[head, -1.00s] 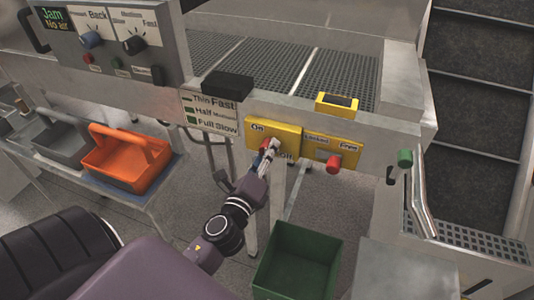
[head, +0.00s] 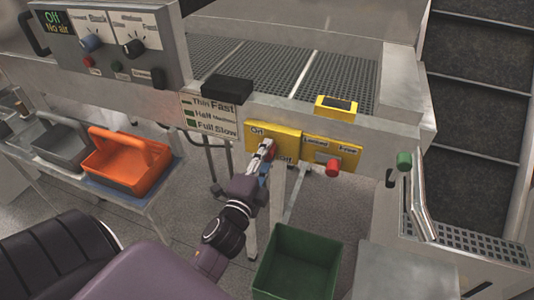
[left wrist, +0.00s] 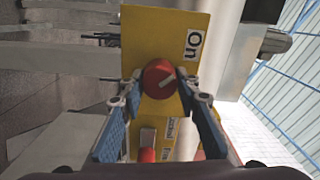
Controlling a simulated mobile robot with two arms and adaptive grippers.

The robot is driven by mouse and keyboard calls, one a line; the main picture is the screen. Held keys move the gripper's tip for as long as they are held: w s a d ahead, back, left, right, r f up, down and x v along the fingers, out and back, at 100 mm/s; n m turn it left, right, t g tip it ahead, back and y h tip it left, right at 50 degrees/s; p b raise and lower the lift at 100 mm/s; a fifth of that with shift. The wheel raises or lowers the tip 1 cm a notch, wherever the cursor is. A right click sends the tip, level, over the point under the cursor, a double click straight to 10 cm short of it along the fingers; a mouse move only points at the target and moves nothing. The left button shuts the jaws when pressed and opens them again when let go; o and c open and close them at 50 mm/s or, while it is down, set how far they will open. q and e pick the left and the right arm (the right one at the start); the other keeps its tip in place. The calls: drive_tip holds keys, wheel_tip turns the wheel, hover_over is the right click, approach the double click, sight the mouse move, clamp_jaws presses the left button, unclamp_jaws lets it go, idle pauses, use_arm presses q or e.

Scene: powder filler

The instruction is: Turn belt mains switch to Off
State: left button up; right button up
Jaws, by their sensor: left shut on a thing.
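The belt mains switch is a red knob on a yellow plate (head: 288,140) labelled On and Off, on the machine's front rail. My left gripper (head: 265,152) reaches up to it and covers most of the knob in the head view. In the left wrist view the round red knob (left wrist: 158,78) sits between the two blue-padded fingers of my left gripper (left wrist: 160,92), shut on its sides. A pale pointer line on the knob lies slanted. The status display (head: 54,22) reads Off, No air. My right gripper is out of view.
A second red knob (head: 333,168) sits on the neighbouring yellow plate. A control panel (head: 110,50) with dials is at upper left. A green bin (head: 297,262) stands below, an orange tote (head: 127,160) on a side table, and a metal handle (head: 420,205) at right.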

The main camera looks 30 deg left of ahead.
use_arm(q)
drive_tip(key=shift+n, duration=0.4)
drive_tip(key=o, duration=1.1)
drive_tip(key=shift+o, duration=0.2)
drive_tip(key=v, duration=0.7)
drive_tip(key=shift+s, duration=0.3)
drive_tip(key=shift+d+f, duration=0.1)
